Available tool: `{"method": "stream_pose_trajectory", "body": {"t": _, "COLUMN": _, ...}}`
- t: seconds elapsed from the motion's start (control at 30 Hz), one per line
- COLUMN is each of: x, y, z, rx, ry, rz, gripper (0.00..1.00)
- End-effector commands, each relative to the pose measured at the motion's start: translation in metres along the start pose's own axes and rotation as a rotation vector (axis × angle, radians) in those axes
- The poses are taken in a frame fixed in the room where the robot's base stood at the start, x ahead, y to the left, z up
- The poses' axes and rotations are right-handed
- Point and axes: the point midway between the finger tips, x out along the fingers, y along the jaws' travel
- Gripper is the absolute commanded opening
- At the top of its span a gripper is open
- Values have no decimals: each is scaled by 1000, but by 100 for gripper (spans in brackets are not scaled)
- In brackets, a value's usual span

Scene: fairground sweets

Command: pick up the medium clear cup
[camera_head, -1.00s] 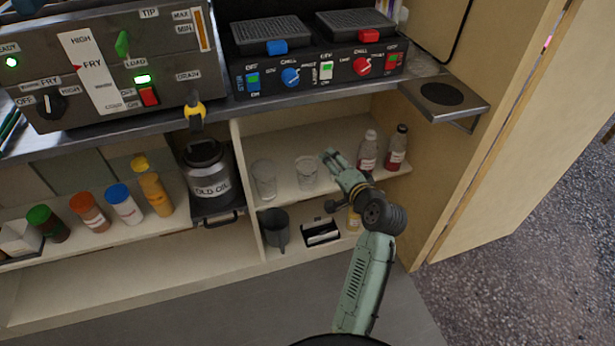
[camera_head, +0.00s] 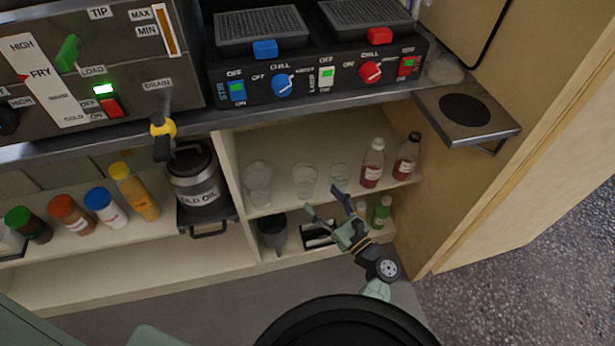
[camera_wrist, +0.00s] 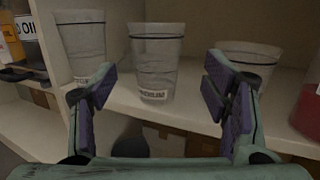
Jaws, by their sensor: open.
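The medium clear cup (camera_wrist: 156,62) stands upright on the shelf in the wrist view, with a label near its base that seems to read MEDIUM. In the head view it is the middle clear cup (camera_head: 305,181). A taller clear cup (camera_wrist: 82,42) stands to its left, and a shorter clear cup (camera_wrist: 247,60) to its right. My gripper (camera_head: 324,199) is open and empty, in front of and slightly below the shelf edge. In the wrist view my gripper (camera_wrist: 160,90) has its fingers on either side of the medium cup's picture, apart from it and nearer the camera.
Two bottles with red contents, one with a pale cap (camera_head: 373,166) and one with a black cap (camera_head: 406,158), stand right of the cups. A shelf divider (camera_head: 229,165) and the OLD OIL can (camera_head: 195,185) are at left. The counter (camera_head: 300,108) overhangs the shelf.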

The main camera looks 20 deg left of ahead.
Motion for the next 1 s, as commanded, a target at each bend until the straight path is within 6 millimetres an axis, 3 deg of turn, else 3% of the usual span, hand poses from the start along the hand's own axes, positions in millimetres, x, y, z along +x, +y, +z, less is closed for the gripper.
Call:
{"method": "stream_pose_trajectory", "body": {"t": 0.1, "x": 21, "y": 0, "z": 2, "rx": -2, "ry": -1, "rz": 3, "gripper": 69}}
{"method": "stream_pose_trajectory", "body": {"t": 0.37, "x": 42, "y": 1, "z": 4, "rx": -3, "ry": 0, "rz": 1, "gripper": 69}}
{"method": "stream_pose_trajectory", "body": {"t": 0.63, "x": 80, "y": 3, "z": 9, "rx": -4, "ry": 0, "rz": 2, "gripper": 69}}
{"method": "stream_pose_trajectory", "body": {"t": 1.0, "x": 86, "y": 3, "z": 7, "rx": -4, "ry": 1, "rz": 0, "gripper": 66}}
